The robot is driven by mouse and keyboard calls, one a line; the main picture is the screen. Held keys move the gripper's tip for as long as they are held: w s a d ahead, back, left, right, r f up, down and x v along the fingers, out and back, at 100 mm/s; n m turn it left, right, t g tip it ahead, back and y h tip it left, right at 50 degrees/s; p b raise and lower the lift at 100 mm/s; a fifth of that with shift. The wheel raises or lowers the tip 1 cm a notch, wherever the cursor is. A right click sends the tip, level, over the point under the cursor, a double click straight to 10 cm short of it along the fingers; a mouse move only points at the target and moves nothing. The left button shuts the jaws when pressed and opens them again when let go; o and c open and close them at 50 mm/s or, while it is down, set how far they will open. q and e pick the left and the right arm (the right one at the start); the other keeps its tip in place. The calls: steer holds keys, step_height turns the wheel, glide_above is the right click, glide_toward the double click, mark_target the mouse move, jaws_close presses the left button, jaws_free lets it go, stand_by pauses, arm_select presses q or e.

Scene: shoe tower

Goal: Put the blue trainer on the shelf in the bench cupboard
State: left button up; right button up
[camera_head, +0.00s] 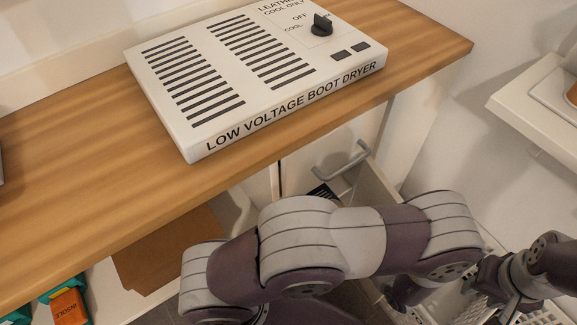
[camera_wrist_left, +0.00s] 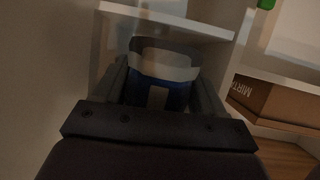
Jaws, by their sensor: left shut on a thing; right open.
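In the left wrist view the blue trainer (camera_wrist_left: 170,97), blue with a pale grey upper part, sits between the dark fingers of my left gripper (camera_wrist_left: 165,85), which is shut on it. A white shelf board (camera_wrist_left: 168,19) lies just beyond and above the trainer, with white cupboard walls around it. I cannot tell whether the trainer touches anything there. In the head view the trainer and left gripper are hidden. My right gripper (camera_head: 508,285) is at the lower right, open, with nothing visible in it.
A boot dryer (camera_head: 250,75) lies on the wooden bench top (camera_head: 70,190). A grey handle (camera_head: 343,162) is on a white front below it. Orange and teal packs (camera_head: 68,306) stand at lower left. A brown box (camera_wrist_left: 268,100) is right of the cupboard space in the wrist view.

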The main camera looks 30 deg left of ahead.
arm_select(q)
steer(key=w+a+b, duration=0.1)
steer(key=w+a, duration=0.1)
steer(key=a, duration=0.3)
steer(key=w+a+b, duration=0.2)
steer(key=w+a, duration=0.1)
steer(key=a, duration=0.2)
steer(key=w+a+b, duration=0.2)
steer(key=w+a, duration=0.1)
steer(key=a, duration=0.2)
steer(key=shift+w+a, duration=0.15)
steer(key=shift+a, duration=0.25)
steer(key=shift+a+f+b, duration=0.1)
steer(key=shift+f+b, duration=0.2)
steer(key=shift+b, duration=0.05)
step_height(320, 180, down, 3)
steer(key=shift+f+b, duration=0.1)
steer(key=shift+b, duration=1.15)
steer(key=shift+r, duration=0.2)
steer(key=shift+f, duration=0.15)
steer(key=o, duration=1.4)
